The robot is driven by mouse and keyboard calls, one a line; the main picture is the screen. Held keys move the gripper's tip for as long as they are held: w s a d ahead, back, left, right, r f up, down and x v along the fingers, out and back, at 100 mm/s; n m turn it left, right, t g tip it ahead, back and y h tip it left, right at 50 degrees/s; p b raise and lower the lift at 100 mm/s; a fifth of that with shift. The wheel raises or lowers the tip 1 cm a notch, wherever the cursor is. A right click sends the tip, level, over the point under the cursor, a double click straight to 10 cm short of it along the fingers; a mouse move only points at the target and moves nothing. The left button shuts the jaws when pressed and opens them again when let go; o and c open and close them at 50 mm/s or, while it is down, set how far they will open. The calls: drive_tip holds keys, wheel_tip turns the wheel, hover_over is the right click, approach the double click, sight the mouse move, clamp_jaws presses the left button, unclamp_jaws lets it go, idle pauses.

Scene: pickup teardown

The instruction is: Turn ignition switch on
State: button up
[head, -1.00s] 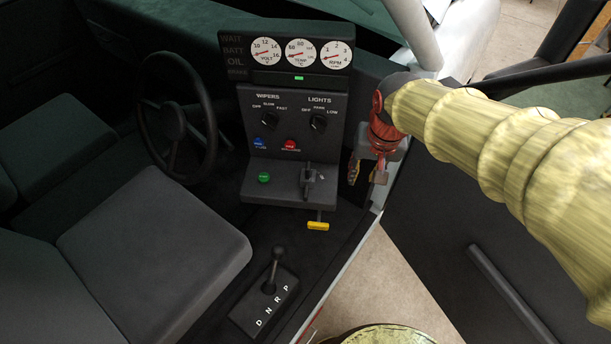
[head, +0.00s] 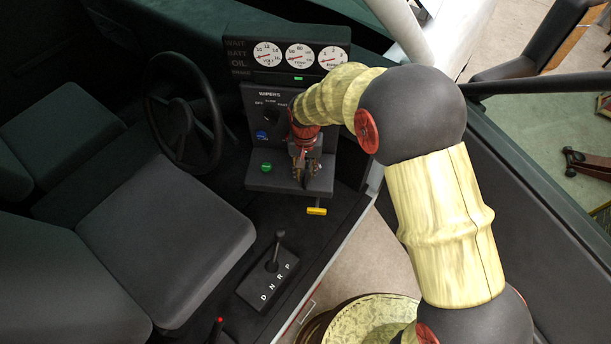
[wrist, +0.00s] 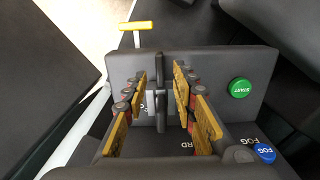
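The ignition switch, a black upright lever (wrist: 160,78), sits on the dark lower ledge of the dashboard panel (head: 318,186). In the wrist view it stands between the two fingers of my gripper (wrist: 159,92), with gaps on both sides. My gripper (head: 304,168) also shows in the head view, reaching down over the right part of the ledge and largely hiding the switch. Its fingers are open and do not visibly touch the lever. A small part of a white label (wrist: 149,100) shows beside the lever.
The green START button (wrist: 240,88) is on the same ledge, near the fingers. The blue FOG button (wrist: 264,153) is on the panel. A yellow T-handle (head: 317,211) sticks out below. The steering wheel (head: 215,125) is to the left, the gear lever (head: 278,248) below.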

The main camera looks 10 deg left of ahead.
sight(306, 179)
drive_tip(key=shift+f, duration=1.75)
drive_tip(key=shift+c, duration=0.4)
clamp_jaws()
